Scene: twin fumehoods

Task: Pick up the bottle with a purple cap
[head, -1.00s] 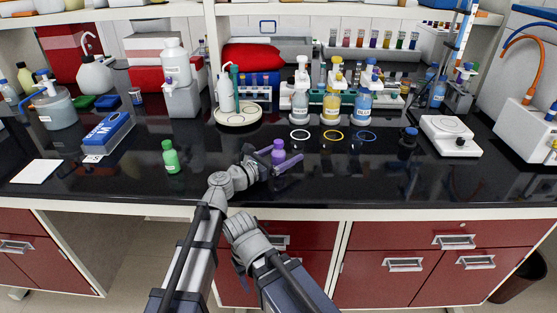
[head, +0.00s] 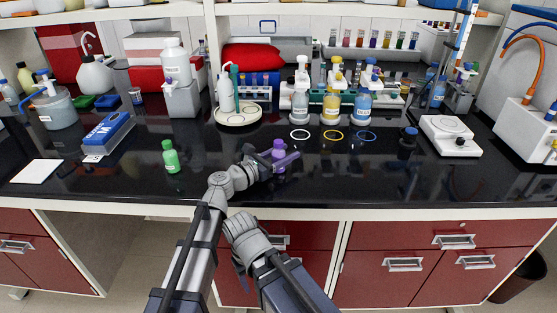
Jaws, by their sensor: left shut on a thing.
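The bottle with a purple cap (head: 279,145) stands upright near the front middle of the black counter, its body purple with a pale label low down. My left gripper (head: 281,159) reaches it from the left and is shut on its body, with a purple-tinted finger crossing in front. Part of the bottle is hidden behind that finger. I cannot tell any gap between the bottle and the counter. My right gripper does not show.
A green bottle (head: 171,157) stands to the left on the counter (head: 220,180). A dark blue-capped bottle (head: 408,143) and a white hotplate (head: 450,136) are to the right. Coloured rings (head: 333,135) lie behind, before large bottles. The counter's front right is clear.

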